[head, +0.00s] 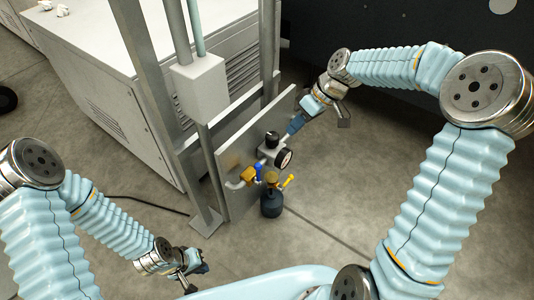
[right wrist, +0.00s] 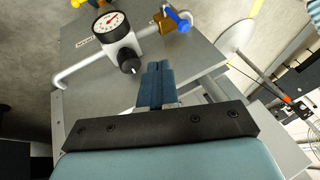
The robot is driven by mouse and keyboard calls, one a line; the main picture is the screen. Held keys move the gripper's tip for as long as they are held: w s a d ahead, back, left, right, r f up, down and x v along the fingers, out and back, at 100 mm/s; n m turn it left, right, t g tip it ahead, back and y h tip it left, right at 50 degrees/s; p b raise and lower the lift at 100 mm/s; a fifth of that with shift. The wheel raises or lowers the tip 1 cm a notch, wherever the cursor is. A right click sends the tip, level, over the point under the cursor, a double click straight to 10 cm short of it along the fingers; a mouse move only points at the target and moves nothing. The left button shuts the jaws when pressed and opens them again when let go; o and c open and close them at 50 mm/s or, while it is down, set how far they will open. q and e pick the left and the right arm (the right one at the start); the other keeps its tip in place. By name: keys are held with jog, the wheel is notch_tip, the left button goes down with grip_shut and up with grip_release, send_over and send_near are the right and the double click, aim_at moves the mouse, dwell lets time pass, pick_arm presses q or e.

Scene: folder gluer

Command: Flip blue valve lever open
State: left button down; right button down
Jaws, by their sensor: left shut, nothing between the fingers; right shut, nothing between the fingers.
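The blue valve lever (head: 258,169) sits on a brass valve (head: 246,175) at the lower part of a grey panel. In the right wrist view the blue lever (right wrist: 178,18) and its brass body (right wrist: 161,23) are at the top. My right gripper (head: 291,127) is shut and empty, beside the panel's far side, apart from the lever. Its blue fingers (right wrist: 157,68) point towards the panel fittings in the right wrist view. My left gripper (head: 197,269) is shut and empty, low at the left, away from the panel.
A pressure gauge (head: 284,158) and black knob (head: 272,138) stand between my right gripper and the lever. A yellow lever (head: 288,181) and a dark filter bowl (head: 271,204) are close by. A metal post (head: 155,110) rises left of the panel (head: 233,160). Floor in front is clear.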

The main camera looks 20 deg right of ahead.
jog(key=shift+d+r, duration=0.15)
jog(key=shift+r, duration=0.3)
send_near(258, 174)
jog(key=shift+w+a+f, duration=0.4)
jog(key=shift+w+f, duration=0.15)
jog(key=shift+f, duration=0.15)
jog(key=shift+w+a+f, duration=0.45)
jog(key=shift+w+f, duration=0.15)
jog(key=shift+f, duration=0.05)
